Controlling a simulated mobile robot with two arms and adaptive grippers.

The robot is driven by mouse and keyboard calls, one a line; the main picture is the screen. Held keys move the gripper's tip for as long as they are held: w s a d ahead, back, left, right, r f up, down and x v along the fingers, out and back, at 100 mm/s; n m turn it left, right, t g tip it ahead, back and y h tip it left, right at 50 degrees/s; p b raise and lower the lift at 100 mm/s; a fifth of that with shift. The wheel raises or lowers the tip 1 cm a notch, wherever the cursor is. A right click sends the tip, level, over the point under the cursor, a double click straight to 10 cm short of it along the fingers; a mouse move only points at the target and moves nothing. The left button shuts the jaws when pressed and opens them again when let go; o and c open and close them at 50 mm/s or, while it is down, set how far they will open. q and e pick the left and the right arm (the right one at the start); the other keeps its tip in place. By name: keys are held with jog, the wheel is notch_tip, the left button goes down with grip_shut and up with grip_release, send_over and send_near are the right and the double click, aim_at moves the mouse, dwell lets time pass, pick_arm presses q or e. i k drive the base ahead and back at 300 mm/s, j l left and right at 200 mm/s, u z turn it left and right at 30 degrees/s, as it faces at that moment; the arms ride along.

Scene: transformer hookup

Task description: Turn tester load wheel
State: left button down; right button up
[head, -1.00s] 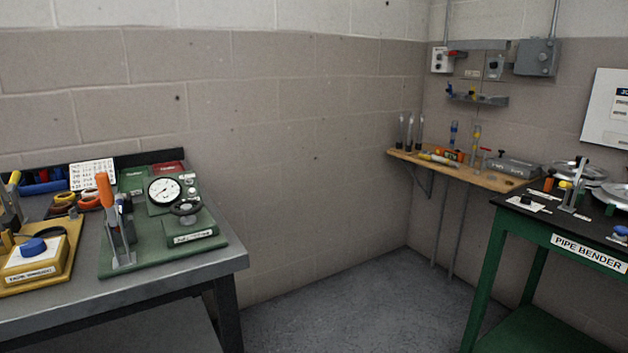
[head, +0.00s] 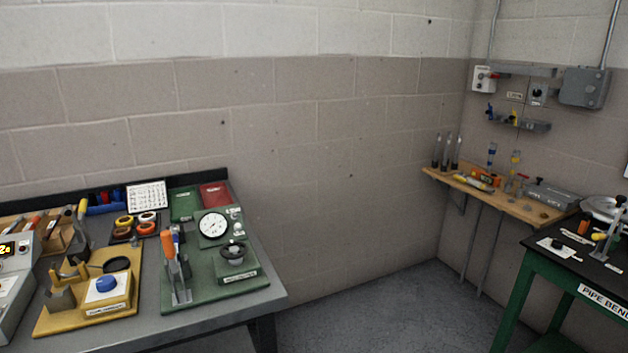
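The tester on a green base (head: 203,294) stands near the right end of the grey bench on the left of the head view. It has a round white dial gauge (head: 214,225) at the back. A small dark wheel (head: 233,251) sits on a green block at its right, likely the load wheel. An upright clamp with an orange handle (head: 168,243) stands at its left front. Neither of my grippers is in view.
A yellow fixture with a blue knob (head: 107,284) stands left of the tester. Tape rolls and red and green books lie behind. Open floor (head: 390,305) separates the grey bench from the green pipe bender table (head: 512,300). A wooden shelf (head: 500,197) is in the corner.

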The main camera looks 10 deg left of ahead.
aim_at(236, 253)
jog(key=i+j, duration=0.1)
jog(key=j, duration=0.95)
jog(key=i+j, duration=0.15)
jog(key=j, duration=0.35)
jog(key=i+j, duration=0.1)
jog(key=j, duration=0.45)
